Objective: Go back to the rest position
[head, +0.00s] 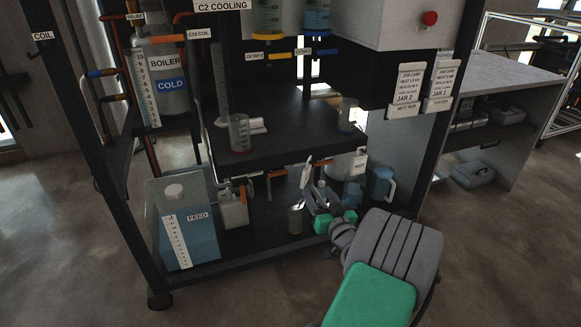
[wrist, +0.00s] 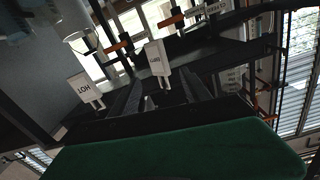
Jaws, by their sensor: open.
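My gripper (head: 318,190) shows in the head view at the front right of the rack's lower shelf, reaching in from the lower right. In the wrist view its two dark fingers (wrist: 160,88) stand apart, with nothing seen held between them. A white tag (wrist: 155,62) shows beyond the fingers; its lettering is hard to read. A tag marked HOT (wrist: 85,88) stands to its left, and it also shows in the head view (head: 361,162), right of the gripper. A green panel of my own arm fills the bottom of the wrist view.
The lower shelf holds a blue FEED tank (head: 200,235), a grey canister (head: 233,210), a small metal cup (head: 296,218) and a blue jug (head: 381,186). The middle shelf (head: 285,140) overhangs, bearing two beakers (head: 240,133) (head: 347,115). Dark posts frame the rack. Floor (head: 260,300) in front is clear.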

